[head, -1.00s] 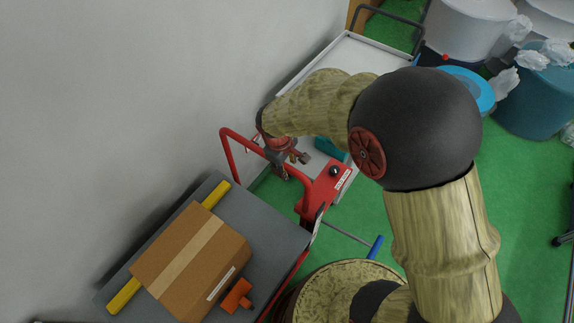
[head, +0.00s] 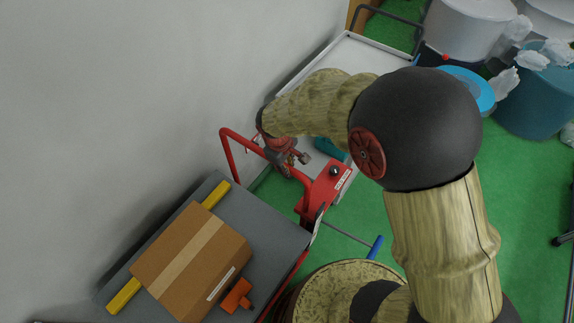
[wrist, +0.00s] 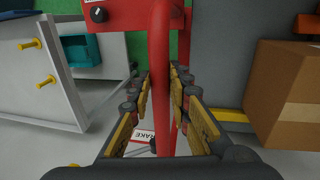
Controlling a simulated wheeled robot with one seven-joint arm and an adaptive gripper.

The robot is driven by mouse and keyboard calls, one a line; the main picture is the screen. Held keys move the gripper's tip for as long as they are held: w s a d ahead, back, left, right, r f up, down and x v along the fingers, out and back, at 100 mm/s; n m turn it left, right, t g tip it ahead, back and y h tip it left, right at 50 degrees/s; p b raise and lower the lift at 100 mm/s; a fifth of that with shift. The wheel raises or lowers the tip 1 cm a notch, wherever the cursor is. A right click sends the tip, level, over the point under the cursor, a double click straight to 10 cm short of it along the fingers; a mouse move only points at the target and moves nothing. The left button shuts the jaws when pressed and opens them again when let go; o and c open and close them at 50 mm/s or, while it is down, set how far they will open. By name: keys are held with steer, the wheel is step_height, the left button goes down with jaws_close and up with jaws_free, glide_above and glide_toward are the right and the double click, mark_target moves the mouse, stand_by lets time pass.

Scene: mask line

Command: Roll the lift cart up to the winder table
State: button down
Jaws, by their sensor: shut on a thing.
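The lift cart has a grey platform (head: 262,226) and a red push handle (head: 233,143); it stands at lower left against the wall. In the wrist view the red handle bar (wrist: 160,75) runs between my fingers. My gripper (head: 292,160) is shut on this bar; it also shows in the wrist view (wrist: 160,100). A cardboard box (head: 190,262) lies on the platform and shows in the wrist view (wrist: 287,95). A label reading "BRAKE" (wrist: 150,137) is partly hidden behind the bar. I cannot pick out the winder table.
A white-topped trolley (head: 345,52) with a dark handle stands along the wall beyond the cart. Blue and white bins (head: 535,95) with crumpled bags stand at upper right. An orange object (head: 236,295) sits on the cart beside the box.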

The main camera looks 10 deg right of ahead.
steer(key=s+a, duration=0.8)
steer(key=shift+s+a+b, duration=0.25)
steer(key=shift+s+b, duration=0.1)
steer(key=shift+f, duration=0.1)
steer(key=c, duration=2.1)
jaws_free()
steer(key=shift+o, duration=1.3)
steer(key=shift+s+a, duration=0.2)
steer(key=shift+o, duration=0.9)
steer(key=shift+w, duration=0.1)
